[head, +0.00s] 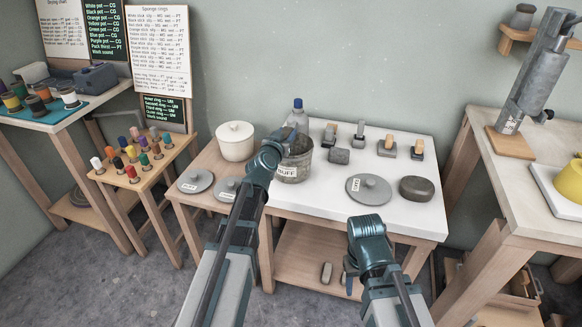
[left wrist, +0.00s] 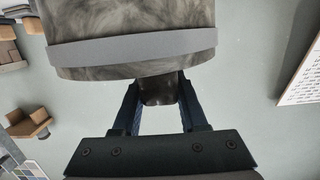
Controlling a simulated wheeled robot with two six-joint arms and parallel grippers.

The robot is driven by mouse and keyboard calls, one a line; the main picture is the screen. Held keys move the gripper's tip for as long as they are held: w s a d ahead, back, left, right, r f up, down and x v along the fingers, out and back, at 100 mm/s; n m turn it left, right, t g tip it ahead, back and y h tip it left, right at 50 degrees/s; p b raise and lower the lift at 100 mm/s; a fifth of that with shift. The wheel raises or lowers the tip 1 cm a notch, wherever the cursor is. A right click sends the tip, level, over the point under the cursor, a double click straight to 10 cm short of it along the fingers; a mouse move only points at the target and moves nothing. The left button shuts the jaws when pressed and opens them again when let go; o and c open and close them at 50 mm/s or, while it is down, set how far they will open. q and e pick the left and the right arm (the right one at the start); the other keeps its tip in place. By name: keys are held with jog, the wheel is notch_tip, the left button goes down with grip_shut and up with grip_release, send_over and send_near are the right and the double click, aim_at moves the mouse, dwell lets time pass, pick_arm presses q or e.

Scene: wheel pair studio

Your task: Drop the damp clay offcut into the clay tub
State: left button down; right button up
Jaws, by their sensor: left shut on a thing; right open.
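The grey tub marked BUFF (head: 292,168) stands upright near the back of the white-topped table. It fills the top of the left wrist view (left wrist: 130,50), with a pale band around it. My left gripper (head: 284,139) is at the tub's upper left side, partly covering it in the head view. In the left wrist view its blue fingers (left wrist: 157,100) are shut on a small dark grey lump (left wrist: 158,90), which looks like the clay offcut. The tub's inside is hidden. My right gripper (head: 350,280) is open, low in front of the table, its fingers mostly hidden.
A white lidded pot (head: 236,141) stands left of the tub, a bottle (head: 298,115) behind it. Grey lids (head: 196,181) lie at the front left.

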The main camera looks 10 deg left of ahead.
pick_arm(q)
jog(key=shift+f+b, duration=0.4)
jog(key=shift+f, duration=0.45)
pick_arm(e)
jog(key=shift+f, duration=0.8)
pick_arm(q)
jog(key=shift+r, duration=0.1)
jog(key=shift+c, duration=1.8)
grip_release()
